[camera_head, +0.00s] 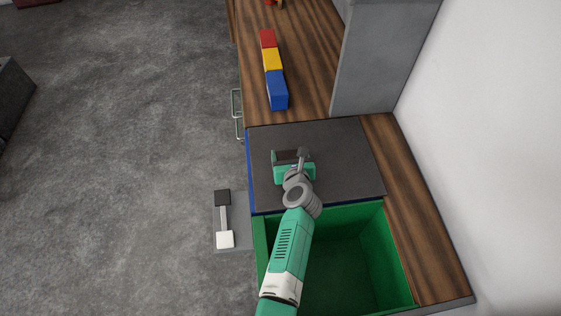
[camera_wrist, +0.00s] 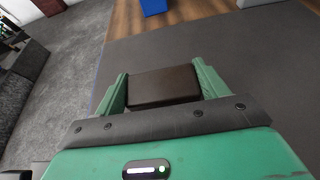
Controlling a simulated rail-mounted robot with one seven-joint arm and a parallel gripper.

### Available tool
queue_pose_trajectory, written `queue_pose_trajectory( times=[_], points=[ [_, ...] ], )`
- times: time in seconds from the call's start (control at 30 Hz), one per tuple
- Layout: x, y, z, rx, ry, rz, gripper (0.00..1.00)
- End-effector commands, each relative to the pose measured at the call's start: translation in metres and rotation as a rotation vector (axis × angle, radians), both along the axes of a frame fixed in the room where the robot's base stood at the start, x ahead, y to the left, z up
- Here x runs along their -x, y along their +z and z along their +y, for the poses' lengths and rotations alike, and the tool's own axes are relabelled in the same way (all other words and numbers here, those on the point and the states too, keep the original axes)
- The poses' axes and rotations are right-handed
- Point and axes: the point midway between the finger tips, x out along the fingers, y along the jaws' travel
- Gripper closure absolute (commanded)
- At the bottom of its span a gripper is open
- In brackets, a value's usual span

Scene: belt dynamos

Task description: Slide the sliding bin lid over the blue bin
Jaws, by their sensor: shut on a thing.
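The sliding bin lid (camera_head: 345,160) is a flat dark grey panel set in the counter. It lies over the blue bin (camera_head: 250,172), of which only thin blue edges show at the left and front. The inside of the blue bin is hidden. My gripper (camera_head: 290,157) is over the left half of the lid, shut on the lid's dark brown block handle (camera_wrist: 165,88). In the wrist view the green fingers stand on both sides of the handle.
The green bin (camera_head: 385,250) is open in front of the lid, partly hidden by my arm. Blue (camera_head: 278,91), yellow (camera_head: 272,60) and red (camera_head: 268,39) blocks stand in a row on the wooden counter behind. A grey cabinet (camera_head: 375,60) stands at the back right.

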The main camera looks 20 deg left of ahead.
Motion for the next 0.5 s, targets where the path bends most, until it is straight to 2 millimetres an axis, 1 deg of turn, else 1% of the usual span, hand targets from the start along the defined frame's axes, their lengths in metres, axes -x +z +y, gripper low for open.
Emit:
queue_pose_trajectory(
  times=[0.33,0.37,0.4,0.47,0.5],
  points=[
    [-0.0003,-0.0023,-0.0001,0.003,0.0,0.003,0.68],
    [-0.0003,-0.0025,0.0,0.003,0.0,0.003,0.25],
    [-0.0002,-0.0025,0.0,0.003,0.0,0.003,0.18],
    [-0.0003,-0.0023,-0.0001,0.003,0.0,0.003,0.06],
    [-0.0004,-0.0022,-0.0001,0.003,0.0,0.003,0.05]
  ],
)
